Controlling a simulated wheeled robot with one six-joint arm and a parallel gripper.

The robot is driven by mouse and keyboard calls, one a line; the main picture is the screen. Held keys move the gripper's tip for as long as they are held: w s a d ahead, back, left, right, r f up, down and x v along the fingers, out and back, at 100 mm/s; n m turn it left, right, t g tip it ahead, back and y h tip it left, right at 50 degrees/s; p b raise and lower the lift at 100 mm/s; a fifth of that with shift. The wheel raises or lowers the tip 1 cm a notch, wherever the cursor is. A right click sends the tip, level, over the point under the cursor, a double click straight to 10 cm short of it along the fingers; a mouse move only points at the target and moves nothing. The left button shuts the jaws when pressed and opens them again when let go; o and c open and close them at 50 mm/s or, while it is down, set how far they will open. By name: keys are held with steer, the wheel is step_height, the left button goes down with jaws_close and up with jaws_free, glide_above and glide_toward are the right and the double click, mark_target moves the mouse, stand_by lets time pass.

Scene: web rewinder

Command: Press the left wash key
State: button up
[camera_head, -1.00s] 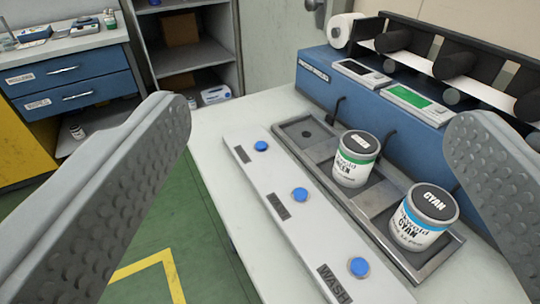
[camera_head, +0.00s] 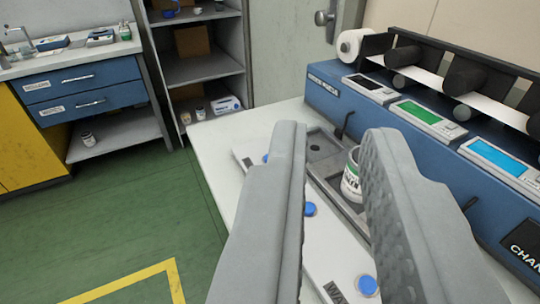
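A white key strip (camera_head: 325,255) on the counter carries three blue round wash keys in a row. The left wash key (camera_head: 265,158) is at the far end, mostly hidden behind my left finger. The middle key (camera_head: 310,209) shows between the fingers, and the near key (camera_head: 367,285) shows lower down, beside a dark label partly covered by the finger. My gripper (camera_head: 332,136) is empty, its two grey fingers apart with a narrowed gap. The fingers are above the counter; I cannot tell their exact height.
A can with a green band (camera_head: 350,180) stands in the metal tray (camera_head: 322,150), partly behind the right finger. The blue machine (camera_head: 420,130) with screens and rollers runs along the right. A shelf (camera_head: 200,70) and blue drawers (camera_head: 80,90) stand behind. Green floor lies open at left.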

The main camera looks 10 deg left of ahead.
jaws_close()
stand_by(0.8)
steer(key=shift+w, duration=0.1)
stand_by(0.4)
